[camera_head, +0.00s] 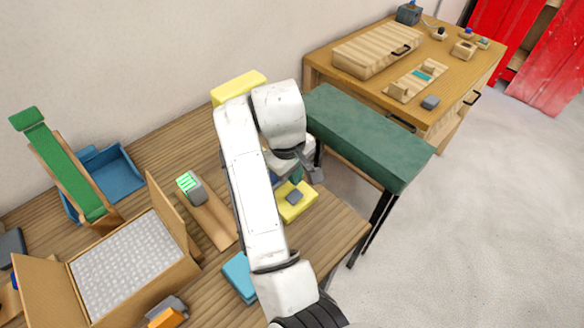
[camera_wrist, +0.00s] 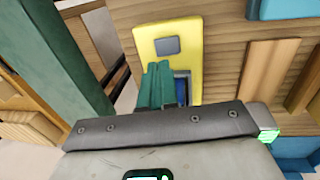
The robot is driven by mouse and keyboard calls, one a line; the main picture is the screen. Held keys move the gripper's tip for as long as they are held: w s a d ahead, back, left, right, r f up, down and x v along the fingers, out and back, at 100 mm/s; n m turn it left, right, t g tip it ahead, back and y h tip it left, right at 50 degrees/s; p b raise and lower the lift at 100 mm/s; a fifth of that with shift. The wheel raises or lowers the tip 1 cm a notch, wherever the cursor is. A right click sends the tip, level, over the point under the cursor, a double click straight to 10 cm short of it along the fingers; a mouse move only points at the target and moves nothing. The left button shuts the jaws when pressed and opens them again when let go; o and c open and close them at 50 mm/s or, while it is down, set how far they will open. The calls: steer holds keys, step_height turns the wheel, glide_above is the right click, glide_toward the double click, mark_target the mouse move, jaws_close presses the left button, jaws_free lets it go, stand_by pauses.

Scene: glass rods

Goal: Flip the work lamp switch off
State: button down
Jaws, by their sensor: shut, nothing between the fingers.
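A yellow lamp base (camera_head: 299,211) with a small grey square switch (camera_head: 294,197) sits on the wooden table, partly hidden by my arm in the head view. In the wrist view the yellow base (camera_wrist: 145,35) and its grey switch (camera_wrist: 167,46) show plainly. My gripper (camera_wrist: 158,66) is shut and empty, its green fingers over the yellow base, close below the switch in the picture. I cannot tell whether they touch it. A yellow block (camera_head: 238,86), possibly the lamp's head, shows behind my arm. A blue part (camera_wrist: 182,88) shows beside the fingers.
A dark green bench (camera_head: 370,135) stands close right of the table. A cardboard box (camera_head: 135,265), a grey device with a green screen (camera_head: 190,187) and a light blue block (camera_head: 238,277) lie on the table to the left. A second wooden table (camera_head: 455,75) stands behind.

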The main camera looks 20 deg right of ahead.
mark_target(298, 193)
steer(key=shift+w+d+f+p, duration=0.1)
steer(key=shift+d+f+p, duration=0.1)
steer(key=shift+f, duration=0.85)
steer(key=shift+d+f+p, duration=0.1)
steer(key=shift+f+p, duration=0.05)
steer(key=shift+f, duration=0.85)
steer(key=shift+w+d+f+p, duration=0.1)
steer(key=shift+f+p, duration=0.1)
steer(key=shift+f, duration=0.85)
